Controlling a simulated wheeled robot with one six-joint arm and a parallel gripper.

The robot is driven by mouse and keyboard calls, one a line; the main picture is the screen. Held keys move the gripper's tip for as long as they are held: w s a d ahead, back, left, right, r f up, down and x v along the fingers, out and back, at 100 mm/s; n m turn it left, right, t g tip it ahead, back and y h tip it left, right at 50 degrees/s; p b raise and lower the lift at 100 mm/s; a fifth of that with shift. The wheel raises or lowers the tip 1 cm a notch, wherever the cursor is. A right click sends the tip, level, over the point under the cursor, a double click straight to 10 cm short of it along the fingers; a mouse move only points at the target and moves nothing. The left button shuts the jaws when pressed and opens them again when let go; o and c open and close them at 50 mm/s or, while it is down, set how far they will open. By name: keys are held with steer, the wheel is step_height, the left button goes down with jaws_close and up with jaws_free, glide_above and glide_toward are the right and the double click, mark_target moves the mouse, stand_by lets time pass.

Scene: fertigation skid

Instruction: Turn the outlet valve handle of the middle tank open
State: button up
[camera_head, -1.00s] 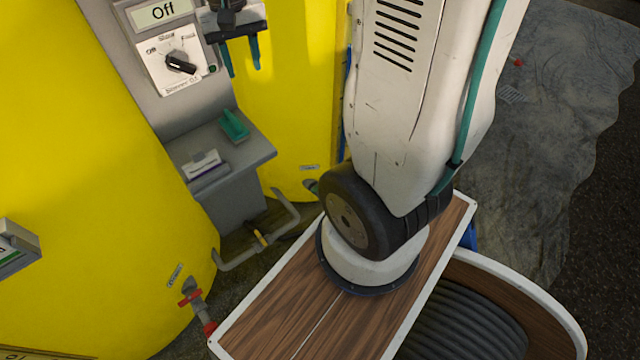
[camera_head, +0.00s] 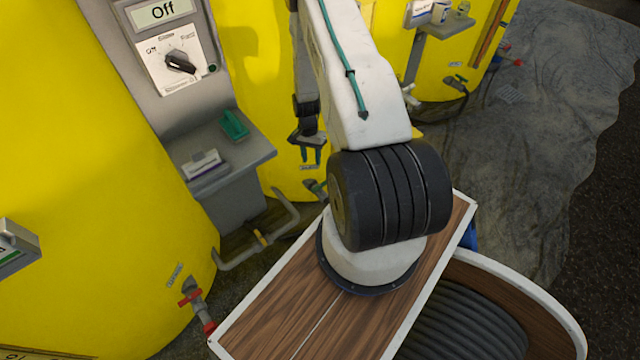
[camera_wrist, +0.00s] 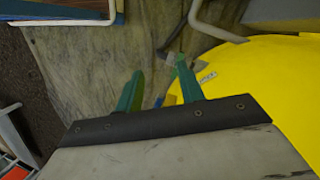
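The middle tank (camera_head: 250,85) is the yellow tank behind my arm in the head view; its yellow side (camera_wrist: 275,80) fills the right of the wrist view. Its outlet valve (camera_head: 316,188) is low on the tank, just below my gripper (camera_head: 311,155), partly hidden by my arm. In the wrist view the grey outlet valve (camera_wrist: 173,58) lies by the right fingertip, beside a small white label (camera_wrist: 207,77). My gripper (camera_wrist: 158,70) is open and empty, its green fingers apart. The handle's position is too small and covered to tell.
The left tank (camera_head: 90,180) has an outlet valve with a red handle (camera_head: 190,297). A control box (camera_head: 165,50) reading "Off" stands above a grey shelf (camera_head: 225,160). A bent grey pipe (camera_head: 262,238) runs near the floor. Another yellow tank stands at the back right.

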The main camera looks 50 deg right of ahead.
step_height(320, 180, down, 10)
steer(key=s+d+m+t, duration=0.1)
steer(key=d+m, duration=0.1)
steer(key=m, duration=0.1)
steer(key=m+t+h, duration=0.2)
steer(key=m, duration=0.1)
glide_above(320, 185)
step_height(320, 185, down, 6)
steer(key=shift+s, duration=0.1)
step_height(320, 185, down, 7)
steer(key=shift+f, duration=0.15)
jaws_close()
